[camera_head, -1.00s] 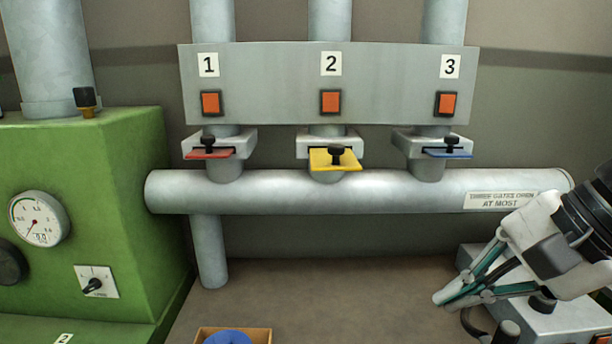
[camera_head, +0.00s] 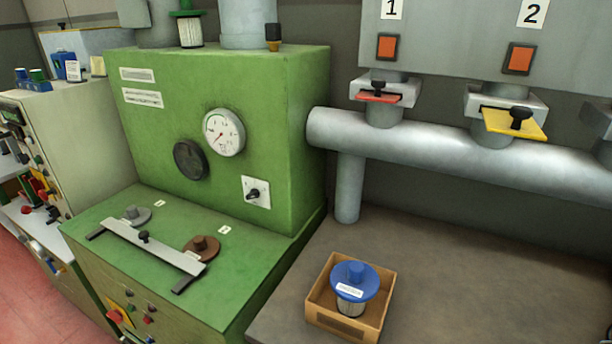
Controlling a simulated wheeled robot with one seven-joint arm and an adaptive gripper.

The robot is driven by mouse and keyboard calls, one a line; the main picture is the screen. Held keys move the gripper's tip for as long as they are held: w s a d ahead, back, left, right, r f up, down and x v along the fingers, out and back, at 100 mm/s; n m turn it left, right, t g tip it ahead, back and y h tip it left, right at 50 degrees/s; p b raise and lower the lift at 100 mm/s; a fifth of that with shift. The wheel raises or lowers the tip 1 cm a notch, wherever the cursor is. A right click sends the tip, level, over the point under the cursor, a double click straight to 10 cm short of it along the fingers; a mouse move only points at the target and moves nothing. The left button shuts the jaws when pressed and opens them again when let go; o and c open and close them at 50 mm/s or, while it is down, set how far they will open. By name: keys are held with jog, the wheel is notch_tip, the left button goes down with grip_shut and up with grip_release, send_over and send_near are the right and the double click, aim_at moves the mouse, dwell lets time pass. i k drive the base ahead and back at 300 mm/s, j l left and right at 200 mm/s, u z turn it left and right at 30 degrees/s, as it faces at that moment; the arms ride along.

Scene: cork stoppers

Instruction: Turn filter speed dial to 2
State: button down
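In the head view, a small black pointer knob on a white square plate, the dial (camera_head: 253,194), sits low on the right of the green machine's front face. Its scale marks are too small to read. The knob looks tilted, and I cannot tell which number it points to. A round pressure gauge (camera_head: 223,132) is above and left of it, with a black round cap (camera_head: 190,160) beside the gauge. My gripper is not in view.
The green machine (camera_head: 290,130) has a lower deck with a metal bar (camera_head: 150,245) and two round lids. A wooden box (camera_head: 314,300) with a blue-topped filter (camera_head: 356,282) stands on the brown bench. Grey pipes (camera_head: 450,150) with red and yellow gates are at the right.

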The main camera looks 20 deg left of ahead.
aim_at(254, 194)
jog(key=u, duration=1.45)
jog(key=j+z, duration=0.45)
jog(key=i+j, duration=0.05)
